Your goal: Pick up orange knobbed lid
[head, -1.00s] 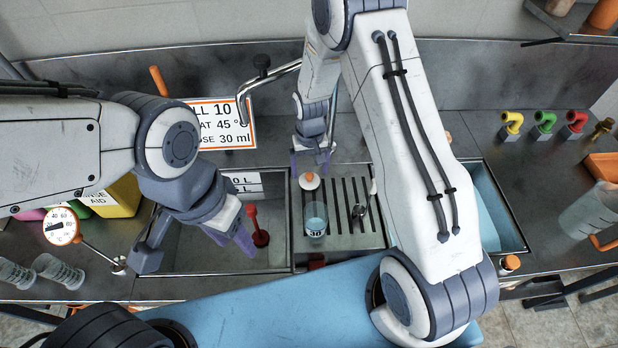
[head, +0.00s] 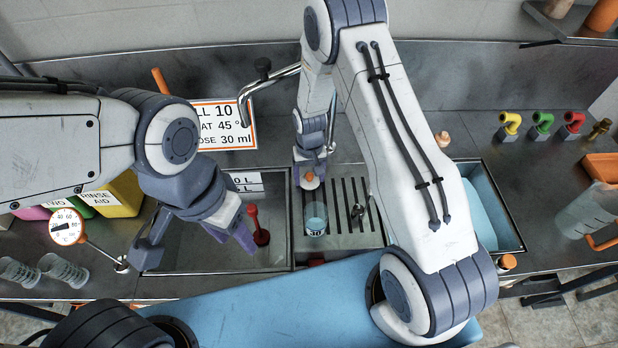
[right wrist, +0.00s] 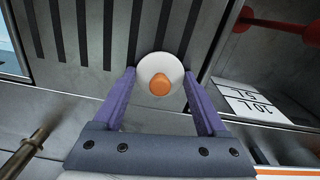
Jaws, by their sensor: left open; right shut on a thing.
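The lid, a white disc with an orange knob, sits at the left end of the slotted drain rack in the head view (head: 309,182). It also shows in the right wrist view (right wrist: 160,85). My right gripper (head: 308,174) is shut on it, with its purple fingers at opposite sides of the white rim in the right wrist view (right wrist: 160,76). I cannot tell whether the lid touches the rack. My left gripper (head: 240,232) is open and empty over the left basin.
A clear beaker (head: 316,218) stands on the slotted rack (head: 345,237) just in front of the lid. A red-handled tool (head: 259,228) is in the left basin (head: 200,255). A bent tap (head: 243,105) rises behind. A dial thermometer (head: 67,227) is at left.

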